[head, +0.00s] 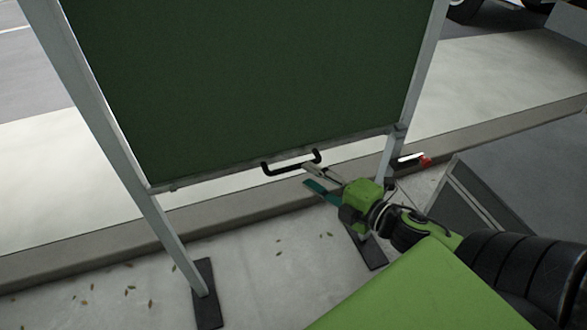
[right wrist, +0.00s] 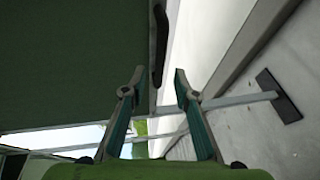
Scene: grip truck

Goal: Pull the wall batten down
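A dark green panel (head: 250,80) hangs in a grey metal frame (head: 165,225), with a black bar handle (head: 290,165) at its bottom edge. My right gripper (head: 308,177) is open close to the handle's right part. In the right wrist view the two teal-backed fingers (right wrist: 159,74) stand apart. The handle (right wrist: 158,45) lies ahead of the fingertips, roughly in line with the gap between them, and I see nothing held. The green panel (right wrist: 70,65) fills the left of that view. My left gripper is not in view.
The frame's legs end in dark flat feet (head: 206,295) on the pavement. A kerb (head: 100,250) runs behind the frame. A dark grey box-like object (head: 465,195) stands at the right. A vehicle wheel (head: 464,8) shows at the top right.

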